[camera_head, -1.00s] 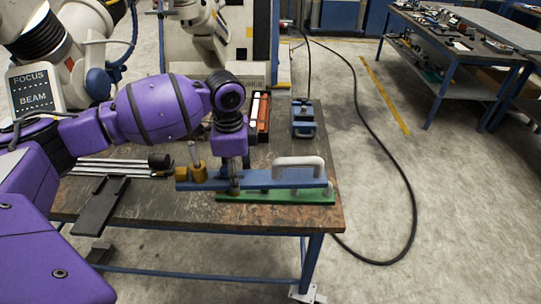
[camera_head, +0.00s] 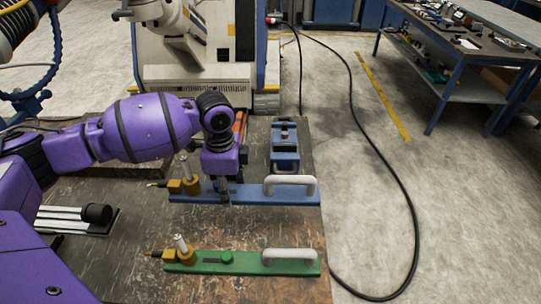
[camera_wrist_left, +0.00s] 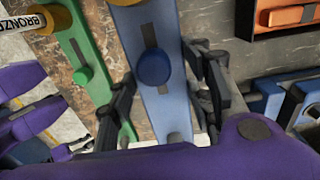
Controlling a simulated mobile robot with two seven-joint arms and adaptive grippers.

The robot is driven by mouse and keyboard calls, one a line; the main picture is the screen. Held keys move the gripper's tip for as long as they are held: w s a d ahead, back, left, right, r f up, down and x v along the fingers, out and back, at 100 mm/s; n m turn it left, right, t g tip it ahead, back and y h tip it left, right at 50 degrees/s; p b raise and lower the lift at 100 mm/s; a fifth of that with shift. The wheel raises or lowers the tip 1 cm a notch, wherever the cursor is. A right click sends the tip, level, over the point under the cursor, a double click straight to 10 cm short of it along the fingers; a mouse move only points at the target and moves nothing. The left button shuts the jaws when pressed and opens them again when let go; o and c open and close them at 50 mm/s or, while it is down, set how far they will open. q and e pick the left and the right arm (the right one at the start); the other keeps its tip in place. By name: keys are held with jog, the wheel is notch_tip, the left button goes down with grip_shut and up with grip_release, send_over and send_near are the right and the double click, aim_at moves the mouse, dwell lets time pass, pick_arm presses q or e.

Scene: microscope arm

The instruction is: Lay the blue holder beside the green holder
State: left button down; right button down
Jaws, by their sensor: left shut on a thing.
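The blue holder (camera_head: 248,194), a long flat bar with a white handle at its right end and a bronze fitting at its left end, lies lengthwise across the head view. My left gripper (camera_head: 226,196) is shut on its middle from above. In the left wrist view, the fingers stand on both sides of the blue bar (camera_wrist_left: 166,106). I cannot tell whether the bar touches the table. The green holder (camera_head: 243,263), of the same form, lies on the table nearer me, roughly parallel, with a strip of bare table between them. My right gripper is not in view.
A blue device (camera_head: 285,158) stands just behind the blue holder's right end. An orange-lined tray (camera_wrist_left: 297,16) is nearby. A black tray with pale rods (camera_head: 70,215) lies at the left. The worn tabletop (camera_head: 220,228) is clear between the holders.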

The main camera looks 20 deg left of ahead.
aim_at(233, 217)
pick_arm(q)
notch_tip(233, 217, down, 4)
jog(key=shift+s+r, duration=0.1)
jog(key=shift+f, duration=2.9)
jog(key=c, duration=0.9)
grip_release()
jog(key=shift+f, duration=0.15)
notch_tip(233, 217, up, 12)
jog(key=shift+r, duration=0.1)
